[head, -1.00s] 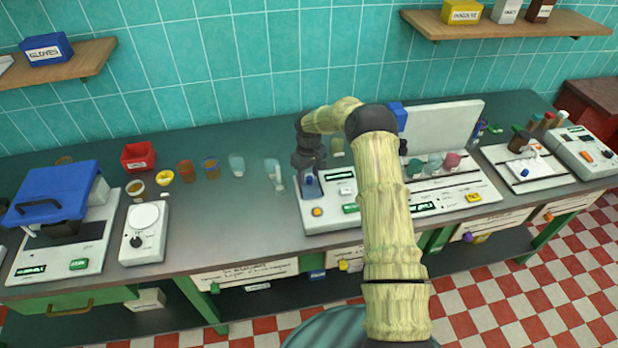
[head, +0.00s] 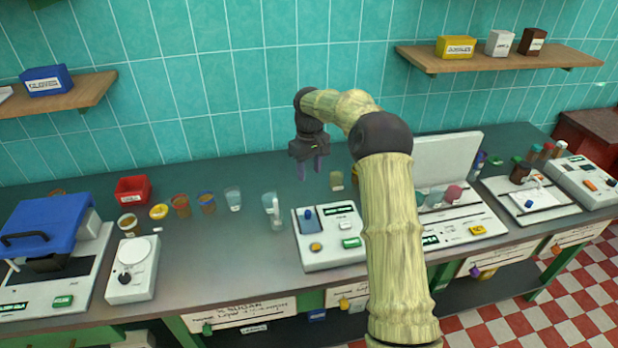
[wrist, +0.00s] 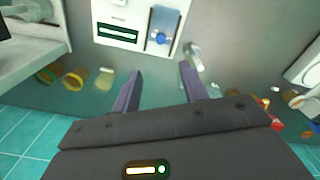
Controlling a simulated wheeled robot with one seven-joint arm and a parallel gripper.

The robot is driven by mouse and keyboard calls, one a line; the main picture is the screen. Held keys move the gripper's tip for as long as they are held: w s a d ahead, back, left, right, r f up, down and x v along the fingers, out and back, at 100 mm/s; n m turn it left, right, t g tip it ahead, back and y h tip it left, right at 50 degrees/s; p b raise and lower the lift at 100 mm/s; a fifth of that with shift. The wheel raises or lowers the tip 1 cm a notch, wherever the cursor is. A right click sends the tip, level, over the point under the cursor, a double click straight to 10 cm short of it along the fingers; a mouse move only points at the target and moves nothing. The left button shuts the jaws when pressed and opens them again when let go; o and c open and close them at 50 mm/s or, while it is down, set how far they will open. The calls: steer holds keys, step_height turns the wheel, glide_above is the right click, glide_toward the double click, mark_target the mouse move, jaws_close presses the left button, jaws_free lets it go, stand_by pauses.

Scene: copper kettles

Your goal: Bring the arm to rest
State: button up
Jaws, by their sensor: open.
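My gripper (head: 311,168) is open and empty in the head view. It hangs above the back of the bench, its two purple fingers pointing down, a little behind and above a white machine with a blue knob (head: 307,213). In the wrist view my gripper (wrist: 158,84) shows both fingers well apart with nothing between them. The same machine (wrist: 128,22) lies beyond the fingertips there, with its blue knob and a green display.
The dark bench (head: 225,262) holds a blue-lidded machine (head: 45,225), a small scale (head: 133,265), a red bin (head: 132,190) and several cups. A clear tube (head: 272,208) stands left of the white machine. Wall shelves (head: 500,56) hold boxes.

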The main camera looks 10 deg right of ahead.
stand_by(0.4)
steer(key=s+a+m+t, duration=0.1)
steer(key=s+m, duration=0.1)
steer(key=s, duration=1.4)
steer(key=s+r+m+t, duration=0.1)
steer(key=s+m, duration=0.2)
steer(key=s, duration=1.4)
steer(key=shift+s+a+t, duration=0.25)
steer(key=shift+a+t, duration=0.05)
steer(key=shift+a, duration=0.05)
